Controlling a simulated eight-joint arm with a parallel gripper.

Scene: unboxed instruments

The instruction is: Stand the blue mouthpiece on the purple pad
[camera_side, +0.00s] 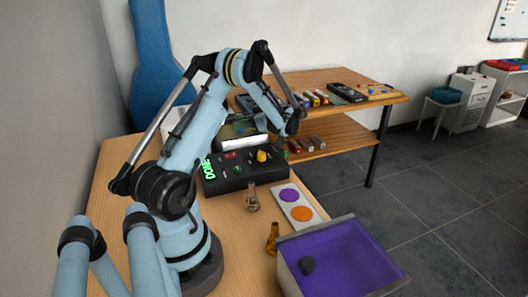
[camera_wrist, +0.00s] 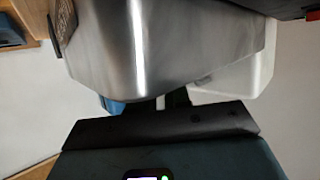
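The purple pad (camera_side: 289,195) lies bare on a white board, with an orange pad (camera_side: 301,214) just in front of it. I cannot make out a blue mouthpiece in either view. A dull bronze-grey mouthpiece (camera_side: 252,197) stands on the table left of the board, apart from the pads. A gold mouthpiece (camera_side: 272,238) stands nearer, beside the bin. My gripper (camera_side: 287,128) is raised beyond the pads, near the black box's far side; its fingers are too small and hidden to read. In the wrist view, large grey metal surfaces fill the top, and I cannot tell the finger gap.
A black box (camera_side: 230,185) with green "DONE" lettering and a yellow knob (camera_side: 261,156) stands behind the mouthpieces. A wooden bench (camera_side: 300,78) with several items stands behind.

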